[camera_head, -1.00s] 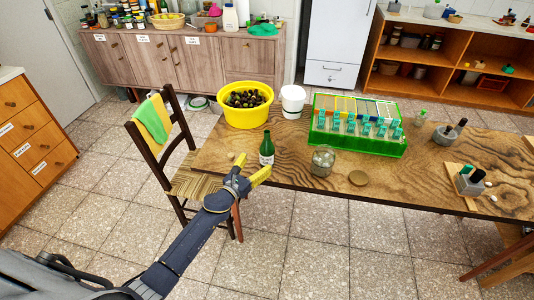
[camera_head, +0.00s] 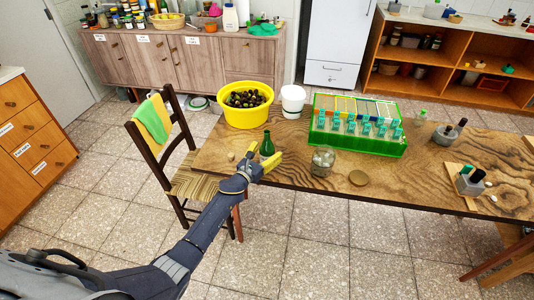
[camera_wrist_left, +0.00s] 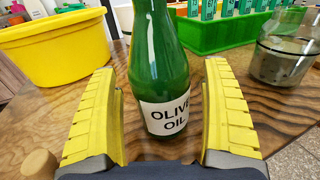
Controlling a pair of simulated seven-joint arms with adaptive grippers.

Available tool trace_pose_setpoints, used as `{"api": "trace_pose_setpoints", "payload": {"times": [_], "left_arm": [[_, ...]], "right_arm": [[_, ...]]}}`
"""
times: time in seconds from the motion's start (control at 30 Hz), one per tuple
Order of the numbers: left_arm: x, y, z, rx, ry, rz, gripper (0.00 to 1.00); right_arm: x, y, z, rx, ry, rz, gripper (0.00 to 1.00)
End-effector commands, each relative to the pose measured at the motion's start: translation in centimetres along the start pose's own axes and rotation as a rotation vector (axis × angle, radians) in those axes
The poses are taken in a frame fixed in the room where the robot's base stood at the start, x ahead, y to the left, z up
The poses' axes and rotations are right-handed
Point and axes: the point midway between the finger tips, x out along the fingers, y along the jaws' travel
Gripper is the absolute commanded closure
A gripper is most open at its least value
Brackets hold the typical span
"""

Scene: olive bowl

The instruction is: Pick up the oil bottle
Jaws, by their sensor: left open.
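The oil bottle (camera_head: 267,144) is green glass and stands upright on the wooden table near its left front edge. In the left wrist view the bottle (camera_wrist_left: 158,60) carries a white label reading "OLIVE OIL"; its top is cut off by the frame. My left gripper (camera_head: 262,163) has yellow fingers and is open. In the wrist view its fingers (camera_wrist_left: 160,118) stand on either side of the bottle, with a gap visible on each side. In the head view the gripper hides the bottle's lower part. My right gripper is not in view.
A yellow bowl of olives (camera_head: 246,104) and a white tub (camera_head: 293,101) stand behind the bottle. A glass jar (camera_head: 323,160) and a green crate (camera_head: 357,125) are to its right. A chair (camera_head: 165,150) stands left of the table. A small cork-like piece (camera_wrist_left: 38,168) lies near the left finger.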

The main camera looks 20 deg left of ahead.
Motion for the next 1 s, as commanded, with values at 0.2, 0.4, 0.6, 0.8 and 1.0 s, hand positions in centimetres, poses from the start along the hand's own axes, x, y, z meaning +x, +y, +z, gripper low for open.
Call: {"api": "trace_pose_setpoints", "payload": {"times": [0.2,0.4,0.6,0.8,1.0], "left_arm": [[0.04,-0.01,0.03,0.0,0.0,0.0,0.18],[0.02,-0.01,0.02,0.0,0.0,0.0,0.41],[0.02,-0.01,0.03,0.0,0.0,0.0,0.64],[0.02,-0.01,0.03,0.0,-0.001,0.0,0.87],[0.1,0.0,0.25,0.0,-0.004,-0.001,0.94]], "right_arm": [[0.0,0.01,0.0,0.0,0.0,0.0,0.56],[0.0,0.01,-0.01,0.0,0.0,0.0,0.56],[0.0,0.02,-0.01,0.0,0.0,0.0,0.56],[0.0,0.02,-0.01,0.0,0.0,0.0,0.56],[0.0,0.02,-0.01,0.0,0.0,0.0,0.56]]}}
